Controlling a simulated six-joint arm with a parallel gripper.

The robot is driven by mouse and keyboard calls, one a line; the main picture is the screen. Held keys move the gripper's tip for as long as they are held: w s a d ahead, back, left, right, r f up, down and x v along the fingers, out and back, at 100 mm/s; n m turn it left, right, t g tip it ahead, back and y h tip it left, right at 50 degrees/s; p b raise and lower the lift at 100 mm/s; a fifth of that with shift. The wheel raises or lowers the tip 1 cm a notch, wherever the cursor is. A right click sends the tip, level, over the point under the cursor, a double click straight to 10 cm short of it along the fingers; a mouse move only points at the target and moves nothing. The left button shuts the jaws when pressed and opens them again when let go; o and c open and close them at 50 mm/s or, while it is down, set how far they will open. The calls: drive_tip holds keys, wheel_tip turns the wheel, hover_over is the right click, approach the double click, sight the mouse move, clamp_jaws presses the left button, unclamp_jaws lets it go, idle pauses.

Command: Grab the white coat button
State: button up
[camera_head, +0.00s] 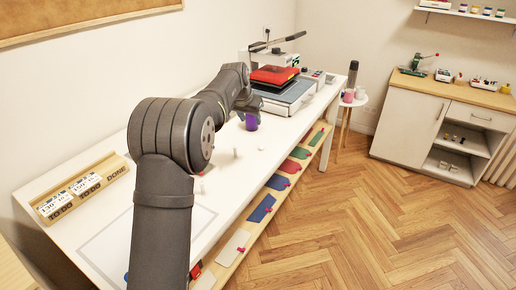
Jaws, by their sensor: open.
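My gripper (248,103) is at the far end of my arm, over the white table, just above and against a purple cup-like object (252,122) in the picture. It is small and dark here, and its fingertips are hard to make out. I cannot tell whether it touches the purple object. Two tiny white things stand on the table nearer the camera: one upright piece (235,153) and a smaller one (261,149) close to the front edge. Either could be the white coat button; they are too small to tell. My gripper is apart from both.
A heat press with a red top (273,75) stands at the table's far end. A wooden holder marked TO DO and DONE (78,190) lies at left. Coloured sheets (262,208) lie on the lower shelf. The white tabletop (215,185) is mostly clear.

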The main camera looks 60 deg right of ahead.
approach(261, 147)
drive_tip(key=shift+w+d+f+n, duration=0.15)
drive_tip(key=shift+d+f, duration=0.2)
drive_tip(key=shift+f, duration=0.2)
drive_tip(key=shift+w+d+f+n, duration=0.2)
drive_tip(key=shift+d+f, duration=0.15)
drive_tip(key=shift+f, duration=0.2)
drive_tip(key=x, duration=0.4)
drive_tip(key=shift+s+a+f, duration=0.1)
drive_tip(key=shift+s+a, duration=0.1)
drive_tip(key=shift+s, duration=0.05)
drive_tip(key=shift+d+f, duration=0.4)
drive_tip(key=shift+f, duration=0.2)
clamp_jaws()
